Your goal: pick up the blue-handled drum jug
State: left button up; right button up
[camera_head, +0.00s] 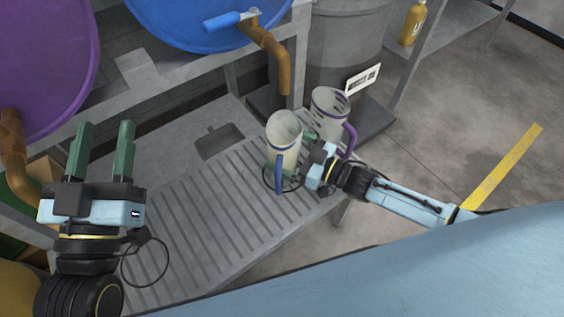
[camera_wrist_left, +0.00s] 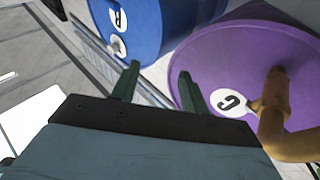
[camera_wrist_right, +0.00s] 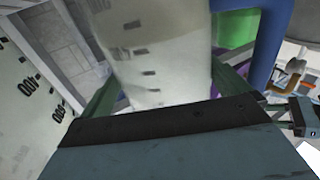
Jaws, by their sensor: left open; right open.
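The blue-handled drum jug (camera_head: 285,130) stands upright on the ribbed grey bench, pale and open-topped, its blue handle (camera_head: 279,175) facing the front. My right gripper (camera_head: 291,152) is open at the jug from the right, one finger on each side. In the right wrist view the jug body (camera_wrist_right: 160,50) is between the fingers, with the blue handle (camera_wrist_right: 272,40) beside the right finger. Whether the fingers touch it I cannot tell. My left gripper (camera_head: 100,150) is open and empty at the left, with its fingers pointing toward the drums.
A purple-handled jug (camera_head: 327,108) stands close behind the blue-handled one, to its right. A blue drum (camera_head: 185,18) with a brown tap (camera_head: 272,50) and a purple drum (camera_head: 45,60) lie on the rack. A grey bin (camera_head: 345,45) stands behind. The ribbed bench (camera_head: 200,220) is mostly clear.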

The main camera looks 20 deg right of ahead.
jog(key=shift+w+a, duration=0.25)
jog(key=shift+w, duration=0.05)
jog(key=c, duration=1)
jog(key=shift+r, duration=0.1)
jog(key=shift+c, duration=0.7)
jog(key=shift+r, duration=0.1)
